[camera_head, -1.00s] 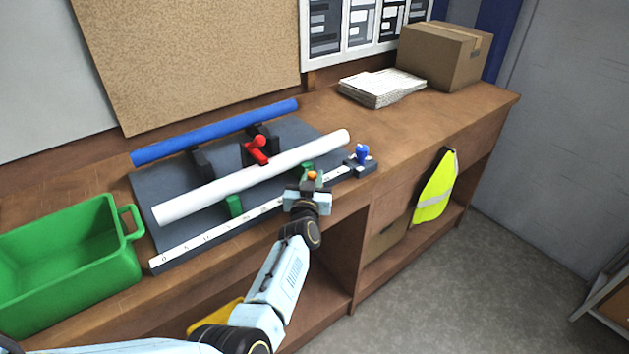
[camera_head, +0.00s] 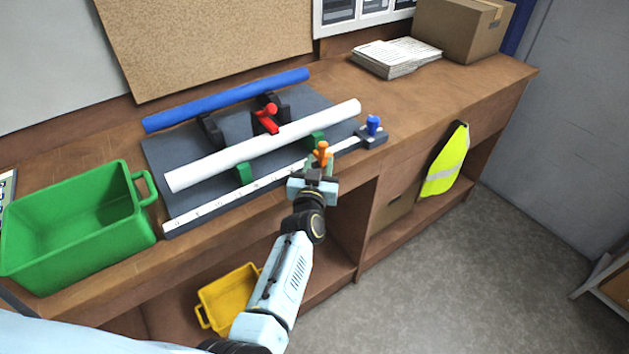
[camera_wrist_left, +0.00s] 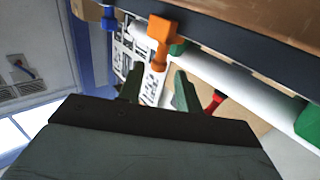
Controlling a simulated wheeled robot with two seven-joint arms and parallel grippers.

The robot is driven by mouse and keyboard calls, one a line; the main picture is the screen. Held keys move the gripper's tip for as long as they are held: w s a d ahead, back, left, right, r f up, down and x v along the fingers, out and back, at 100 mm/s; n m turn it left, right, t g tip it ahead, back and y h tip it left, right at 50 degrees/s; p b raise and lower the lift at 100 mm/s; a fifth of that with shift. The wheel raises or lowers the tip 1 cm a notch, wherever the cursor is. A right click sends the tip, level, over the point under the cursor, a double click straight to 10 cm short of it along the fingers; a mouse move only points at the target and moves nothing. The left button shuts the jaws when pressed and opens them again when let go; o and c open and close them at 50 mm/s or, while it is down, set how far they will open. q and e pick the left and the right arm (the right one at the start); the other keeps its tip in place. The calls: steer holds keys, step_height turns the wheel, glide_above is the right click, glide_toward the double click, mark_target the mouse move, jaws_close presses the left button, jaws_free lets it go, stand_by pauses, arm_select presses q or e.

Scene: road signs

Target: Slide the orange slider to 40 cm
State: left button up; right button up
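The orange slider (camera_head: 322,153) sits on the white ruler track (camera_head: 225,198) along the front of a dark board, right of the track's middle. The number beside it is not readable. My left gripper (camera_head: 319,168) is just in front of the slider, on the near side of the track. In the left wrist view the two dark green fingers (camera_wrist_left: 158,92) are spread with nothing between them. The orange slider (camera_wrist_left: 160,40) shows just past their tips, apart from them. My right gripper is not in view.
A blue clamp (camera_head: 373,124) stands at the track's right end. A white tube (camera_head: 265,145) and a blue tube (camera_head: 228,100) lie behind the track, with a red-handled clamp (camera_head: 267,118) between them. A green bin (camera_head: 75,225) stands left.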

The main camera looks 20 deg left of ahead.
arm_select(q)
steer(key=s+d, duration=0.1)
steer(key=s, duration=0.6)
steer(key=shift+d, duration=0.2)
steer(key=s+d+f+m+g+h+b, duration=0.1)
steer(key=s+f+g+h+b, duration=0.15)
steer(key=s+f, duration=0.65)
steer(key=s+d+f+m+g+h+b, duration=0.1)
steer(key=s+d+f+g+b, duration=0.15)
steer(key=f, duration=1.15)
steer(key=s+d+f+m+g+h+b, duration=0.1)
steer(key=s+f+m+g, duration=0.3)
steer(key=f, duration=0.8)
steer(key=s+a+f+g+b, duration=0.2)
steer(key=s+f, duration=0.4)
steer(key=s, duration=0.5)
steer(key=s+a+f+n+g+b, duration=0.1)
steer(key=s+a+f+g+b, duration=0.1)
steer(key=s+f, duration=0.5)
steer(key=s+a+f+g+y+b, duration=0.1)
steer(key=s+a+f+g, duration=0.2)
steer(key=s, duration=1.3)
steer(key=a+f, duration=0.3)
steer(key=f, duration=0.1)
steer(key=shift+s+f+g+b, duration=0.2)
steer(key=shift+g+b, duration=0.1)
steer(key=shift+b, duration=0.1)
steer(key=shift+w, duration=0.1)
